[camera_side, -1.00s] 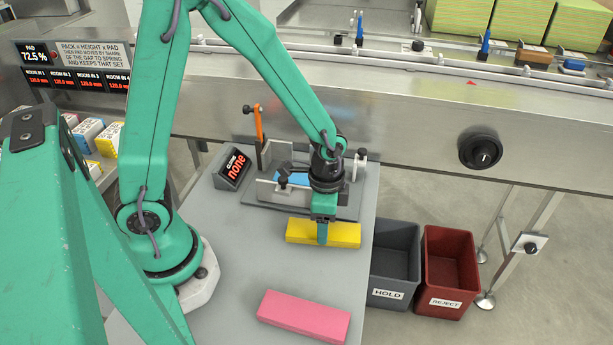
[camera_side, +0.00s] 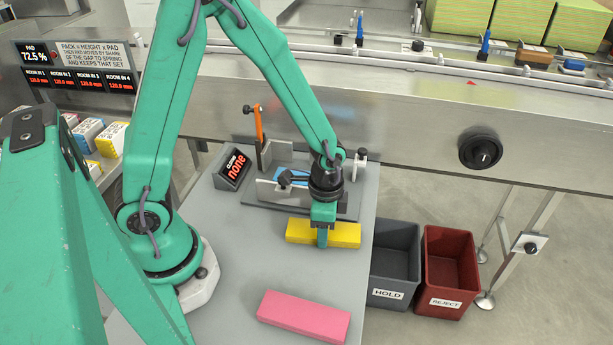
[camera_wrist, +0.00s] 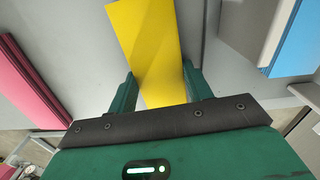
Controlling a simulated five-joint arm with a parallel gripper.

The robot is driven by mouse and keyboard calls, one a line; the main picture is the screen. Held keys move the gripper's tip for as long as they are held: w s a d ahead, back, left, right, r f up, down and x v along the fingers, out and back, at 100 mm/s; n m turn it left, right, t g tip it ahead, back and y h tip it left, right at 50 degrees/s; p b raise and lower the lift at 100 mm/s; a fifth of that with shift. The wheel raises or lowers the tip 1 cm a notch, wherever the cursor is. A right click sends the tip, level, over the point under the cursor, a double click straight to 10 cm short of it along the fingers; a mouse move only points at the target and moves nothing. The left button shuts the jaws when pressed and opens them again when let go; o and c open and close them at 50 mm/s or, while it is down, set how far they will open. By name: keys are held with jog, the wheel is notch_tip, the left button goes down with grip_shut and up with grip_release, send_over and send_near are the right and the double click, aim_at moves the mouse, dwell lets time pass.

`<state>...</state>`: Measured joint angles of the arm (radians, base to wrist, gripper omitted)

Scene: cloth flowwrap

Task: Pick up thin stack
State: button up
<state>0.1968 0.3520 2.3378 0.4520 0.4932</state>
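A yellow stack (camera_side: 346,236), a long flat block, lies on the grey table below my gripper (camera_side: 322,238). My gripper points down with one finger in front of the stack's near long side. In the wrist view my gripper (camera_wrist: 160,82) has a finger on either side of the yellow stack (camera_wrist: 150,45), very close to its edges; it looks open around the stack. A pink stack (camera_side: 303,315) lies apart, nearer the front of the table, and shows at the left in the wrist view (camera_wrist: 28,85). The frames do not label which stack is thin.
A gauge fixture (camera_side: 268,196) with a blue piece (camera_side: 290,178) and an orange lever (camera_side: 259,125) stands behind the yellow stack. A display reading "none" (camera_side: 234,168) is beside it. Hold bin (camera_side: 393,240) and reject bin (camera_side: 449,258) stand right of the table (camera_side: 235,285).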

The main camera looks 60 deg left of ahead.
jog(key=shift+r, duration=0.1)
dwell(0.3)
jog(key=shift+r, duration=0.7)
notch_tip(320, 180, up, 3)
jog(key=shift+f, duration=0.15)
jog(key=s+d+r, duration=0.6)
jog(key=s+d, duration=0.2)
jog(key=shift+d+r, duration=0.35)
jog(key=shift+w, duration=0.1)
jog(key=w+a+r+m, duration=0.1)
jog(key=w+a+r, duration=0.2)
jog(key=w+a, duration=0.6)
jog(key=shift+w+a+r, duration=0.35)
jog(key=shift+a, duration=1.7)
